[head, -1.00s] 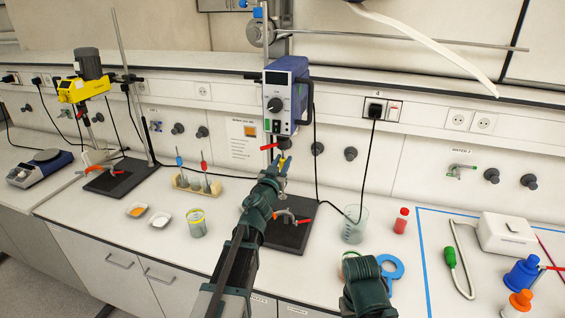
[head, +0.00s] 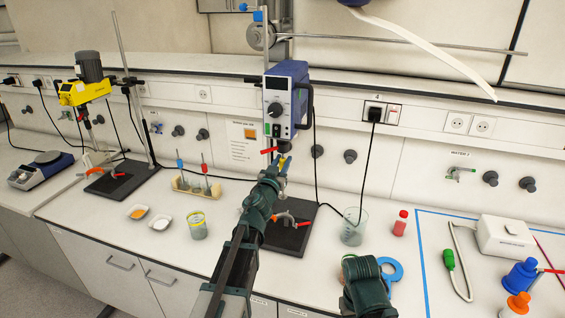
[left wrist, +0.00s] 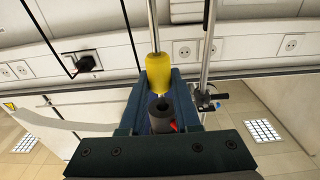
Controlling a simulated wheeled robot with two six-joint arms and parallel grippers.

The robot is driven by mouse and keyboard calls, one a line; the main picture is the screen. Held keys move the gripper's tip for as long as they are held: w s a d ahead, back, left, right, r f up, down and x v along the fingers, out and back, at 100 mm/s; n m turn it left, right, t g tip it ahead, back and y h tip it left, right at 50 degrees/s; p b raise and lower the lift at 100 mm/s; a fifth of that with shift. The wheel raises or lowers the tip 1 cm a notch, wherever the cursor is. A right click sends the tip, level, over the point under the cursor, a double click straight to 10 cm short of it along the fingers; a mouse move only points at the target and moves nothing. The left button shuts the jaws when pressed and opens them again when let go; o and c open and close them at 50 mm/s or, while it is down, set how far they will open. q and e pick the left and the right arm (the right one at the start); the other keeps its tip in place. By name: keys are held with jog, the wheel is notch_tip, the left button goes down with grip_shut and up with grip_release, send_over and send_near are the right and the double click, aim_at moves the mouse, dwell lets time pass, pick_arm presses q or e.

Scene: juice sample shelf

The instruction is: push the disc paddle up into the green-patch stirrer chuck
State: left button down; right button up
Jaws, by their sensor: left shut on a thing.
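The blue and white stirrer (head: 287,90) hangs on its stand, with a small green patch (head: 276,129) low on its front. Its dark chuck is below it and shows in the left wrist view (left wrist: 161,118) with its opening facing the camera. My left gripper (head: 282,170) is just under the chuck, shut on the yellow sleeve (left wrist: 157,72) of the paddle. The paddle's metal shaft (left wrist: 152,25) runs away from the chuck. The sleeve is close to the opening; how far the shaft end is in, I cannot tell. The disc is hidden. My right arm's dark end (head: 366,284) is low; its fingers do not show clearly.
The stirrer's black base plate (head: 293,238) lies below my left gripper. A beaker (head: 353,228) and red bottle (head: 400,223) stand to its right. A rack (head: 196,187), glass jar (head: 197,226) and yellow stirrer (head: 83,90) are to the left. A black cable (head: 367,165) hangs nearby.

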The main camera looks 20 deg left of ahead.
pick_arm(q)
jog(key=shift+r, duration=0.35)
pick_arm(e)
jog(key=shift+r, duration=0.35)
pick_arm(q)
jog(key=shift+f, duration=0.1)
pick_arm(e)
jog(key=shift+f, duration=0.1)
pick_arm(q)
jog(key=c, duration=0.5)
grip_release()
jog(key=shift+c, duration=0.2)
